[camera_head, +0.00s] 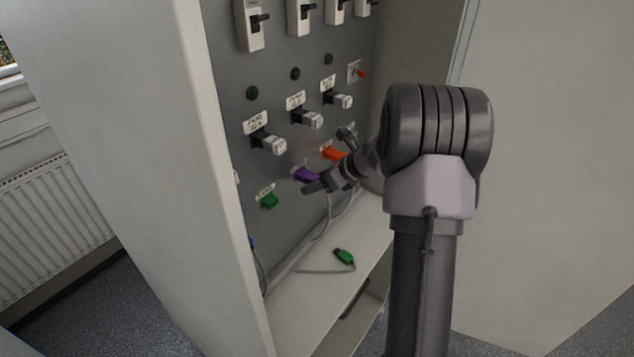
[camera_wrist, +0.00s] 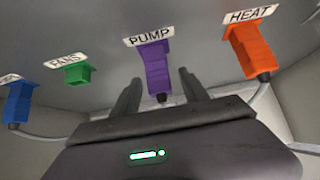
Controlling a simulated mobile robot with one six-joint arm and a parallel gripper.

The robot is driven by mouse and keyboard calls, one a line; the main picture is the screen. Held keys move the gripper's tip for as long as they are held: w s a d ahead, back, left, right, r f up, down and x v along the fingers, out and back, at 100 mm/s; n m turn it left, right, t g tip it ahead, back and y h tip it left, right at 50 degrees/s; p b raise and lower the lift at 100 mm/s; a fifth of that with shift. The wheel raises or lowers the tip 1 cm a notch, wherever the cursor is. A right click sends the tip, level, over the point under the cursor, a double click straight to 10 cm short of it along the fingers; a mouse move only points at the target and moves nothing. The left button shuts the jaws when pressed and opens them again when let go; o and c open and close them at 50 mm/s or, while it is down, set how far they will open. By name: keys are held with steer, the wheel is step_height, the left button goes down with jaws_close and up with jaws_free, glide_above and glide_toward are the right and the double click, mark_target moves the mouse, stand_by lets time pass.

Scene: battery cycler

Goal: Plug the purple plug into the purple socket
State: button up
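The purple plug (camera_wrist: 158,80) stands at the purple socket (camera_wrist: 151,50) under the PUMP label in the wrist view. The two look joined in one line, with no gap showing, and a cable leaves the plug's near end. The purple pair also shows in the head view (camera_head: 305,175), partly behind my gripper (camera_head: 328,162). In the wrist view my gripper (camera_wrist: 160,78) is open. Its fingers are on either side of the purple plug, with a gap on both sides, and do not appear to touch it.
An orange plug (camera_wrist: 254,58) is in the HEAT socket at the right, and a blue plug (camera_wrist: 18,102) is at the left. The green FANS socket (camera_wrist: 79,73) is empty. A green plug (camera_head: 344,257) lies on the cabinet floor (camera_head: 310,305). Cabinet walls flank my arm.

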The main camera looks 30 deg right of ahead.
steer(key=p+v, duration=0.2)
steer(key=v, duration=1.5)
steer(key=shift+s, duration=0.2)
